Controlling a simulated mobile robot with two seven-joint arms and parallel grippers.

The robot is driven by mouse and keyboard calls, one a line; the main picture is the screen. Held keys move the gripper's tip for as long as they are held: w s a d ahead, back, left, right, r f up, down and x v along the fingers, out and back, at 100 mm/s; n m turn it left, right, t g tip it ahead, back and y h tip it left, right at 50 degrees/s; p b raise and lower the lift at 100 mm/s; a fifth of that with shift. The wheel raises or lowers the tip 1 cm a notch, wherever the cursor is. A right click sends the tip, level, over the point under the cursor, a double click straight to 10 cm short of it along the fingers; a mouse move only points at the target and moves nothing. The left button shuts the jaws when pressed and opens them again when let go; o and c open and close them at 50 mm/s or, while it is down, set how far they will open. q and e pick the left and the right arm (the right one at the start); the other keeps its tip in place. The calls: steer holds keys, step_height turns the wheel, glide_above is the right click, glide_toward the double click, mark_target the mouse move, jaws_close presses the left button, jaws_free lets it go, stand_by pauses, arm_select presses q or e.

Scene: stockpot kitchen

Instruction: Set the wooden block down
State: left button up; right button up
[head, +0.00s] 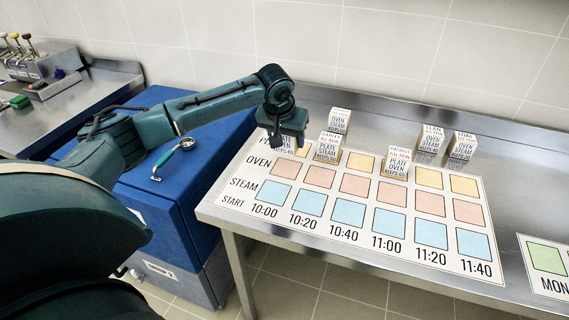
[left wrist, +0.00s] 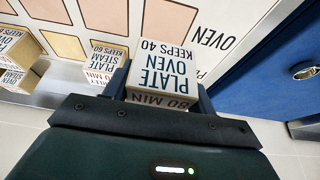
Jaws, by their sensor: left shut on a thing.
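The wooden block (left wrist: 168,50) has white faces lettered PLATE and KEEPS 40 in the left wrist view. My left gripper (head: 285,138) is shut on it, with a finger on each side. In the head view the held block (head: 283,146) is mostly hidden under the gripper, at the 10:00 end of the PLATE row. I cannot tell whether its base touches the chart (head: 243,192). The chart has yellow PLATE squares, pink OVEN squares and blue STEAM squares. My right gripper is not in view.
A similar block (head: 327,148) stands close on the right. Another block (head: 397,162) stands near 11:00, and more stand behind on the steel table (head: 508,190). Many chart squares are bare. A blue cabinet (head: 185,215) with a green-handled tool (head: 172,157) is at the left.

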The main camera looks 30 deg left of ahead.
arm_select(q)
step_height(320, 180, down, 6)
steer(key=shift+f, duration=0.4)
steer(key=shift+f, duration=0.15)
steer(key=o, duration=1.1)
steer(key=shift+c, duration=0.2)
steer(key=v, duration=1.2)
